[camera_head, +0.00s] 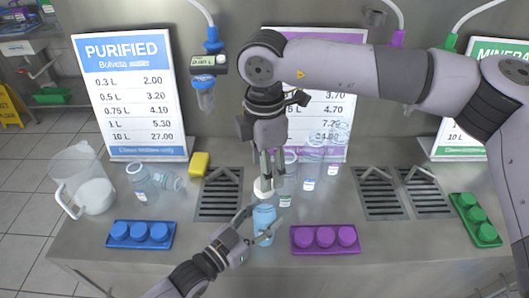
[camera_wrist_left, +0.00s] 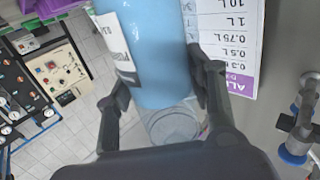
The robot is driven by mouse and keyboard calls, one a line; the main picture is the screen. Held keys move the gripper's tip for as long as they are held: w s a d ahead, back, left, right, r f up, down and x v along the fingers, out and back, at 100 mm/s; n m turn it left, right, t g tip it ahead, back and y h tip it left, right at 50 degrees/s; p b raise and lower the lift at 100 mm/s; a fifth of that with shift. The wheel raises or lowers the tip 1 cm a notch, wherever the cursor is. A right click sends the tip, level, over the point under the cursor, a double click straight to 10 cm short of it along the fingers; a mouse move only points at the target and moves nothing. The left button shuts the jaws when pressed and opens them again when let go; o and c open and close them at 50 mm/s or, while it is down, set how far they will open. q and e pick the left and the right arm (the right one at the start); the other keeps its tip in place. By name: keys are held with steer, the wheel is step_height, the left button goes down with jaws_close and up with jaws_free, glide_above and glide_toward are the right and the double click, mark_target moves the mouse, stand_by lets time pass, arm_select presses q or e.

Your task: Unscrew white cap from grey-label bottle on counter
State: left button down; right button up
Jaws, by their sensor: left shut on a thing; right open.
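A light-blue bottle (camera_head: 264,222) is at the front middle of the counter. My left gripper (camera_head: 257,228) is shut around it from the front. In the left wrist view the bottle (camera_wrist_left: 155,50) fills the space between the left fingers (camera_wrist_left: 155,95), and a pale label with dark print shows on its side. A white cap (camera_head: 263,188) shows just above the bottle in the head view. I cannot tell whether it touches the bottle. My right gripper (camera_head: 268,168) points down over the cap with its fingers open, at or close to it.
Clear bottles (camera_head: 309,168) stand behind and to the right. A clear bottle (camera_head: 140,181) and a pitcher (camera_head: 93,192) are at left. A blue cap tray (camera_head: 140,243), a purple one (camera_head: 325,251) and a green one (camera_head: 488,235) line the front. A yellow sponge (camera_head: 199,164) lies near the left drain grate (camera_head: 220,202).

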mark_target(257, 182)
steer(key=shift+f, duration=2.15)
steer(key=shift+c, duration=0.2)
